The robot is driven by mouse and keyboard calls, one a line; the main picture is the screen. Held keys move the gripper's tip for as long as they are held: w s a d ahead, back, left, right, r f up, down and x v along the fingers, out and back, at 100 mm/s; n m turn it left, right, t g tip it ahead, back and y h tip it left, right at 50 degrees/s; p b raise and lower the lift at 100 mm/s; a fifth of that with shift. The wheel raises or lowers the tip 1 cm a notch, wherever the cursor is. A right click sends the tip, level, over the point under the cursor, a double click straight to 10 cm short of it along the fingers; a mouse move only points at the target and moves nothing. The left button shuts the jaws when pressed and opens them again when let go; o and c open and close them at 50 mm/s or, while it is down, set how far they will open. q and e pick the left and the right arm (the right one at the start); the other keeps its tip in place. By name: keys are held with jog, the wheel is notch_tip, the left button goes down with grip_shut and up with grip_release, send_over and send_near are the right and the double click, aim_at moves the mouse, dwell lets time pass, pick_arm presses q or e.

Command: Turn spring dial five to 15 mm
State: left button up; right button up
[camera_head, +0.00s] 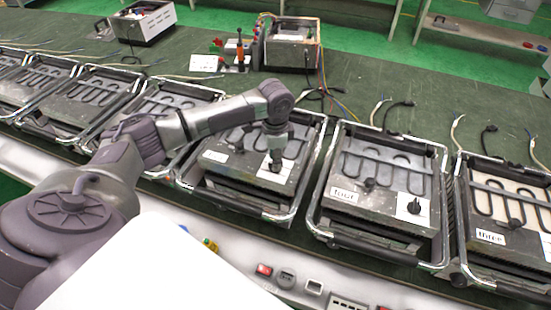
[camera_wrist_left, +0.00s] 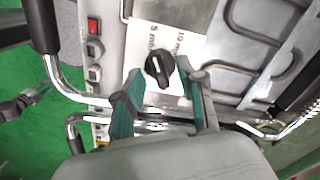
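Spring dial five is a black knob (camera_wrist_left: 160,68) with a pale pointer line, on a white scale card (camera_wrist_left: 168,42) in the left wrist view. The card reads 5 mm and 10 mm; I cannot read a 15 mm mark. My left gripper (camera_wrist_left: 162,76) is open, its teal fingers on either side of the knob; I cannot tell whether they touch it. In the head view my left gripper (camera_head: 276,155) points down over the front right of a heating unit (camera_head: 235,178) and largely hides the dial. My right gripper is not in view.
A unit labelled four (camera_head: 344,196) with its own black dial (camera_head: 413,207) stands to the right, then a unit labelled three (camera_head: 490,237). More units stand to the left. Chrome frame bars (camera_wrist_left: 62,85) surround the unit. Loose cables (camera_head: 330,95) lie behind.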

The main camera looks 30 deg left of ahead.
pick_arm(q)
jog(key=shift+f, duration=0.7)
jog(key=shift+c, duration=0.8)
grip_shut()
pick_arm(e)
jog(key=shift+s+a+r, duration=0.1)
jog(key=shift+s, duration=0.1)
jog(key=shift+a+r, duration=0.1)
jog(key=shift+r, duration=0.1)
